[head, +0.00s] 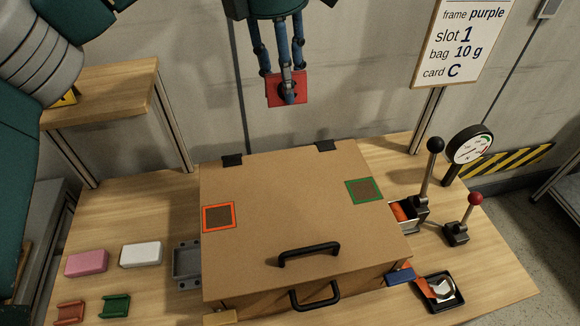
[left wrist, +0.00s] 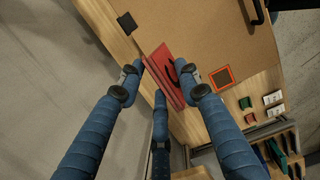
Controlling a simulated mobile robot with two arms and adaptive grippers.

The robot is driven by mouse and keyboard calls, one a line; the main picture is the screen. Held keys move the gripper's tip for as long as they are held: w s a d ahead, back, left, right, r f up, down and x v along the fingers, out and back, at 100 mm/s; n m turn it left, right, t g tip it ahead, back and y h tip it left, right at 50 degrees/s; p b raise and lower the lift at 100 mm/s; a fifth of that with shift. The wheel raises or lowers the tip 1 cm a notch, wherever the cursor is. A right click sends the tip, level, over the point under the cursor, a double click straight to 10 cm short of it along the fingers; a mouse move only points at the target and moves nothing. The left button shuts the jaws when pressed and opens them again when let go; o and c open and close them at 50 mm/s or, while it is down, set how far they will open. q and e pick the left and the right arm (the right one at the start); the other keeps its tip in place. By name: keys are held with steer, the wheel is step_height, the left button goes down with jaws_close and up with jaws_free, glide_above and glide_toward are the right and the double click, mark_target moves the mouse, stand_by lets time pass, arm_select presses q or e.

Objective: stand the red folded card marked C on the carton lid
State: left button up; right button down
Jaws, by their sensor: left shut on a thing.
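The red folded card (head: 273,91) is held in my left gripper (head: 286,92), high behind the carton's back edge. In the left wrist view the card (left wrist: 168,76) sits between the blue fingers (left wrist: 166,84), with a dark curved mark on its face; the letter is only partly visible. The carton lid (head: 290,200) is closed, flat and brown, with a black handle near its front. An orange-outlined square (head: 218,217) lies at its left and a green-outlined square (head: 364,190) at its right. The card is apart from the lid. My right gripper is out of view.
Pink (head: 87,262) and white (head: 141,254) blocks lie at left. A raised wooden shelf (head: 105,95) is at back left. A sign (head: 462,40) reads card C.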

arm_select(q)
steer(key=f+p, duration=0.1)
steer(key=f, duration=0.6)
steer(key=f+p, duration=0.1)
steer(key=f, duration=0.5)
steer(key=shift+a+f, duration=0.2)
steer(key=shift+f, duration=0.2)
steer(key=shift+a+f+p, duration=0.1)
steer(key=shift+f+p, duration=0.2)
steer(key=shift+f, duration=0.3)
step_height(320, 180, down, 3)
steer(key=shift+f+p, duration=0.15)
steer(key=shift+p, duration=0.35)
steer(key=shift+f, duration=0.35)
steer(key=shift+f, duration=0.1)
steer(key=shift+f, duration=0.1)
steer(key=o, duration=1)
steer(key=shift+c, duration=0.2)
